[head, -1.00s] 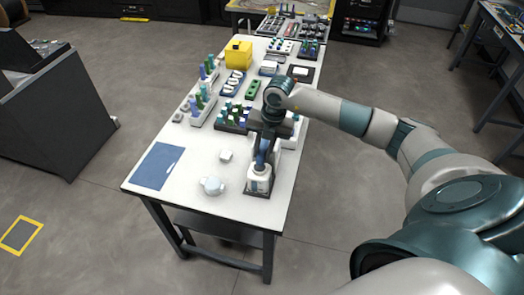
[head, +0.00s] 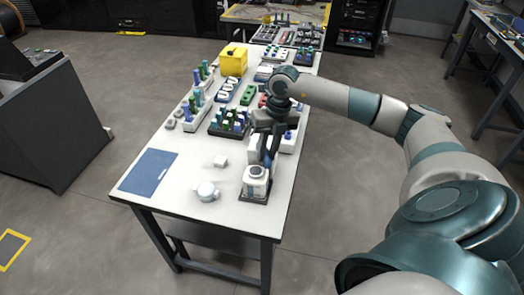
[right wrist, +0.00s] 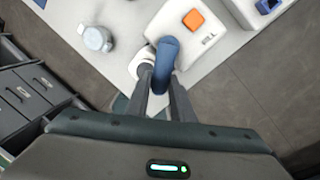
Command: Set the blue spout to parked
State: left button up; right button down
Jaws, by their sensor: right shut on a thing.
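The blue spout (right wrist: 167,55) is a curved, rounded piece seen from above in the right wrist view. It sits beside and partly over a white round body with a dark ring (right wrist: 143,66). My right gripper (right wrist: 166,88) is shut on the spout, one finger on each side of it. In the head view the right gripper (head: 268,150) points down over a white bottle (head: 256,182) on a dark base near the table's front right edge. The spout (head: 267,160) shows only as a small blue patch there. My left gripper is not in view.
Racks and a yellow box (head: 233,60) stand behind. A white device with an orange button (right wrist: 194,20) is close to the gripper.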

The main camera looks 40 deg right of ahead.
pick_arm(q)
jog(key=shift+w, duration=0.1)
pick_arm(e)
jog(key=shift+d+r, duration=0.1)
jog(key=c, duration=1.5)
grip_release()
jog(key=shift+c, duration=0.2)
jog(key=shift+d+r+b, duration=0.1)
jog(key=shift+r+b, duration=0.2)
jog(key=shift+r, duration=0.35)
pick_arm(q)
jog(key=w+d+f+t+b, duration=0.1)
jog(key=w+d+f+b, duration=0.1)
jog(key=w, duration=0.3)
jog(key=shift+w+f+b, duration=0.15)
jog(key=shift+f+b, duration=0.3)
jog(key=shift+b, duration=0.3)
pick_arm(e)
notch_tip(320, 180, up, 16)
jog(key=s+d, duration=0.1)
jog(key=d, duration=0.1)
jog(key=shift+d, duration=0.4)
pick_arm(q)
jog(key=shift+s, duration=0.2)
pick_arm(e)
jog(key=shift+f, duration=0.1)
